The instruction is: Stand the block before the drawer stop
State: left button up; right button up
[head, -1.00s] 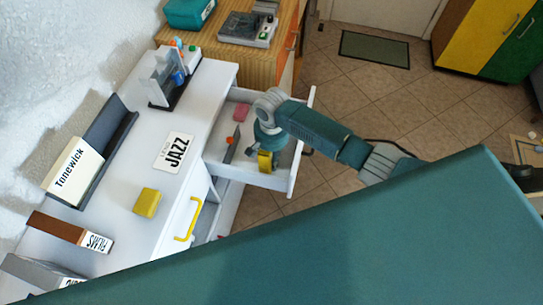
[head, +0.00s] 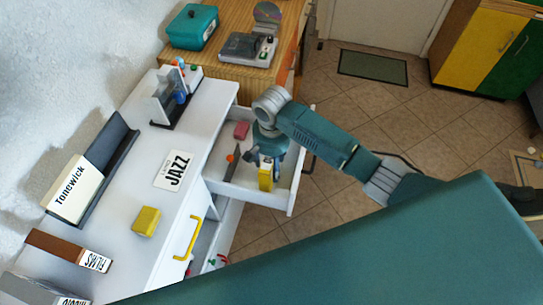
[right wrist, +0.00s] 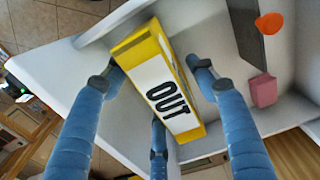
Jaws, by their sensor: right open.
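A yellow block with a white label reading OUT (right wrist: 163,85) is in the open white drawer (right wrist: 60,55). It also shows in the head view (head: 265,178). My right gripper (right wrist: 165,100) is open above the drawer, with its blue fingers around the block, two on one side and one on the other. I cannot tell whether they touch it. A dark grey strip (right wrist: 236,30) with an orange round piece (right wrist: 269,23) lies in the drawer beside the block. I cannot tell whether this is the drawer stop. My left gripper is out of view.
A pink block (right wrist: 263,90) lies in the drawer near its far wall. The white desk (head: 120,245) beside it holds another yellow block (head: 146,221), a JAZZ card (head: 174,170) and a Tonewick box (head: 75,190). A wooden cabinet (head: 235,80) stands behind. Tiled floor is free right of the drawer.

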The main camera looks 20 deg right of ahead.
aim_at(271, 159)
notch_tip(271, 159, up, 5)
jog(key=shift+s, duration=0.1)
dwell(0.7)
